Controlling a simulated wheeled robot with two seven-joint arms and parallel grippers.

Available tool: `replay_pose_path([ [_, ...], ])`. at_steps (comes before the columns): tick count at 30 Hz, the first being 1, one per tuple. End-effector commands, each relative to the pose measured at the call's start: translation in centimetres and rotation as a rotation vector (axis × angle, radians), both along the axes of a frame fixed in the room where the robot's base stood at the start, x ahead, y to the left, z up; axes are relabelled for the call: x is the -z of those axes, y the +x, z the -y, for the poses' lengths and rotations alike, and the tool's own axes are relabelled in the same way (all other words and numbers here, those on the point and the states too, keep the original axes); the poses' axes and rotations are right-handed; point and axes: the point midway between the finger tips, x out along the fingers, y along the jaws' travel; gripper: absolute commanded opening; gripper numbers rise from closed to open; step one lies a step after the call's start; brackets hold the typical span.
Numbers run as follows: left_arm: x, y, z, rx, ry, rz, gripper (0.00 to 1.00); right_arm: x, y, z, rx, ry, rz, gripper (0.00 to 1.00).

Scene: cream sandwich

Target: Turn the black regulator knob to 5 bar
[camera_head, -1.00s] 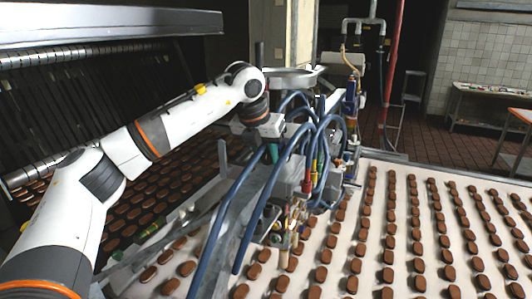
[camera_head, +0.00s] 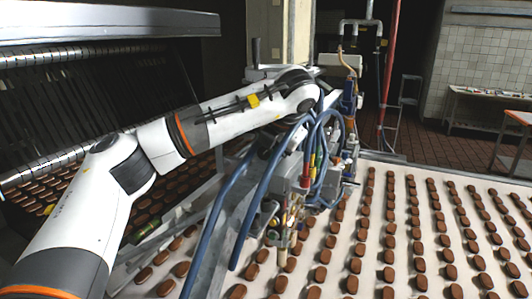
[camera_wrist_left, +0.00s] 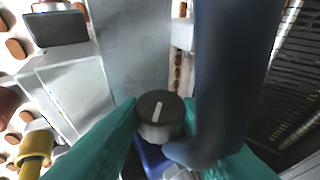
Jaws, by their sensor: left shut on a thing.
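The black regulator knob (camera_wrist_left: 161,108) is at the centre of the left wrist view, with a white pointer line on its top face that points up and slightly right. My left gripper (camera_wrist_left: 163,121) has its teal fingers on both sides of the knob and is shut on it. A dark blue part sits under the knob. The pressure value cannot be read. In the head view my left arm reaches from the left into the machine, and its wrist (camera_head: 304,98) hides the knob and the fingers. My right gripper is not in view.
Thick blue hoses (camera_head: 212,235) arch around the work spot, and one (camera_wrist_left: 230,70) passes close beside the knob. The machine stands over a pale conveyor (camera_head: 345,250) with rows of brown biscuits. A metal table (camera_head: 485,92) is at the back right.

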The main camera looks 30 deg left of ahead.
Motion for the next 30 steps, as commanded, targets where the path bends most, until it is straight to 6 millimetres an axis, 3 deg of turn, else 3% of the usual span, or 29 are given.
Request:
replay_pose_path([
  [20, -0.04, 0.05, 0.16, 0.003, 0.078, -0.002, 0.07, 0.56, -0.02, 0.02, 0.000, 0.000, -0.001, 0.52],
  [21, -0.03, 0.04, 0.17, 0.003, 0.078, -0.002, 0.32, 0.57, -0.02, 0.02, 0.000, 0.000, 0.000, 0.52],
  [24, -0.02, 0.04, 0.16, 0.002, 0.078, -0.002, 0.48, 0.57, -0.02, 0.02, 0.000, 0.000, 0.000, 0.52],
  [25, -0.01, 0.04, 0.16, 0.002, 0.078, -0.002, 0.52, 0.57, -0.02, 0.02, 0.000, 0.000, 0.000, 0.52],
  [30, 0.10, 0.02, 0.19, 0.003, 0.078, -0.005, 0.52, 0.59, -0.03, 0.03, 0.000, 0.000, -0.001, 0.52],
])
